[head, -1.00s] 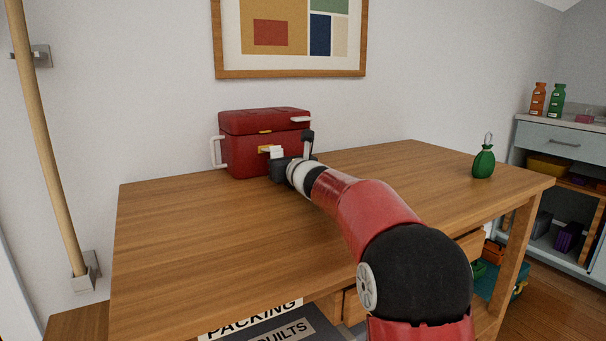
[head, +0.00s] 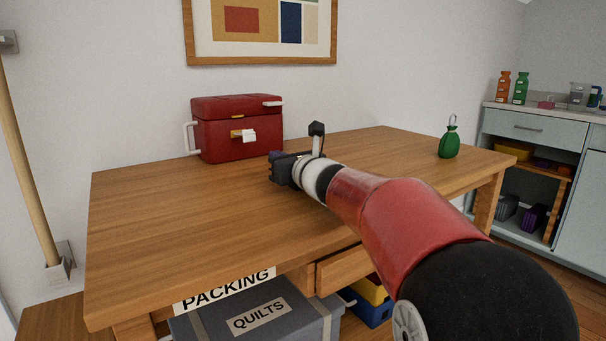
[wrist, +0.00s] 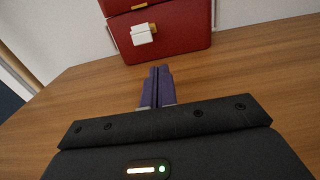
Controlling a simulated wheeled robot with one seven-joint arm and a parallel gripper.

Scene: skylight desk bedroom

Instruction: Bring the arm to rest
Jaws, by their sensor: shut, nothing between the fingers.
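My gripper (wrist: 158,86) is shut and empty in the wrist view, with its two purple-grey fingers side by side. In the head view my gripper (head: 272,168) is over the middle of the wooden desk (head: 150,220), in front of the red cool box. My arm reaches to it from the lower right. The red cool box (head: 226,136) stands at the back of the desk against the wall, with a white latch on its front. It also shows in the wrist view (wrist: 185,30), beyond the fingertips and apart from them.
A green weight-like object with a ring (head: 449,142) stands on the desk's right part. A pale cabinet (head: 530,130) with bottles is at the right. A wooden pole (head: 28,160) stands at the left. A grey box labelled quilts (head: 285,315) is below the desk. The desk's left part is clear.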

